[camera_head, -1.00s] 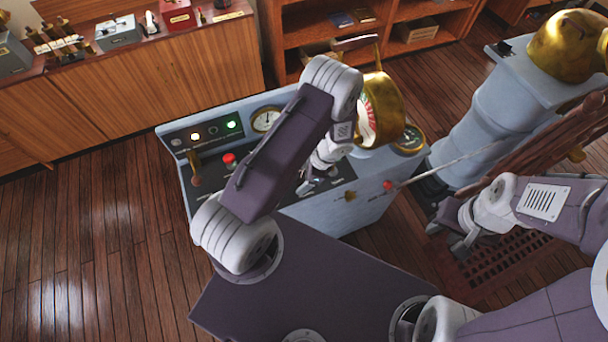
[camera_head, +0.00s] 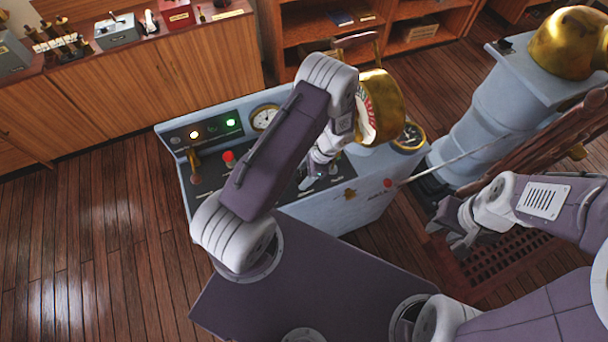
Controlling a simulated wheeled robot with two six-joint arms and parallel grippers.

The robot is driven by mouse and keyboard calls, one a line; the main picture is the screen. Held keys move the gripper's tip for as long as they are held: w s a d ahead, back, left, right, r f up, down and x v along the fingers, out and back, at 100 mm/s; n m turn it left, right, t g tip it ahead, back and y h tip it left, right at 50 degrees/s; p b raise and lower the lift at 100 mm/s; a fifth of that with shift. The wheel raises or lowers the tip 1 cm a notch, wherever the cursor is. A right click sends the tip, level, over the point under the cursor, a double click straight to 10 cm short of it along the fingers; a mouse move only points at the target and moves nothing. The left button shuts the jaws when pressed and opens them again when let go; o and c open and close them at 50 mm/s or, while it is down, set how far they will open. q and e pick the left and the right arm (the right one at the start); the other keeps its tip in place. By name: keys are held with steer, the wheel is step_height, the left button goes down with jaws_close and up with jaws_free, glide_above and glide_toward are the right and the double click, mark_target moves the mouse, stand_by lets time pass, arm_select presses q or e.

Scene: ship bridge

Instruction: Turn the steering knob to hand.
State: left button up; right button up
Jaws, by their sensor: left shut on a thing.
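My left gripper (camera_head: 308,183) reaches down to the sloped dark control panel (camera_head: 212,192) of the pale blue console. It is shut on a small control there, taken to be the steering knob. The knob is hidden by the fingers and wrist, so its pointer and labels cannot be read. My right gripper (camera_head: 452,226) hangs empty to the right of the console, above the floor, with its fingers apart.
The panel also has a brass lever (camera_head: 192,163), a red button (camera_head: 229,157) and lit lamps (camera_head: 231,122). A pale blue pedestal (camera_head: 480,125) stands at the right.

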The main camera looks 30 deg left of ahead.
arm_select(q)
steer(key=n, duration=0.1)
steer(key=n+g+h+b, duration=0.1)
steer(key=n, duration=0.1)
steer(key=n+b, duration=0.1)
steer(key=n, duration=0.1)
steer(key=shift+w+a+f+g, duration=0.1)
steer(key=shift+w+a+g, duration=0.1)
steer(key=shift+a+g, duration=0.1)
steer(key=shift+a+n+g+h+b, duration=0.15)
steer(key=shift+n+h+b, duration=0.35)
steer(key=shift+n, duration=0.65)
steer(key=shift+d+n+g+h+b, duration=0.1)
steer(key=shift+n+g+h+b, duration=0.3)
steer(key=shift+n, duration=0.75)
steer(key=o, duration=1.4)
steer(key=shift+t, duration=0.25)
steer(key=shift+c, duration=0.2)
steer(key=shift+w+r, duration=0.15)
steer(key=shift+r, duration=0.15)
steer(key=b+v, duration=0.3)
steer(key=v, duration=0.5)
steer(key=shift+r, duration=0.35)
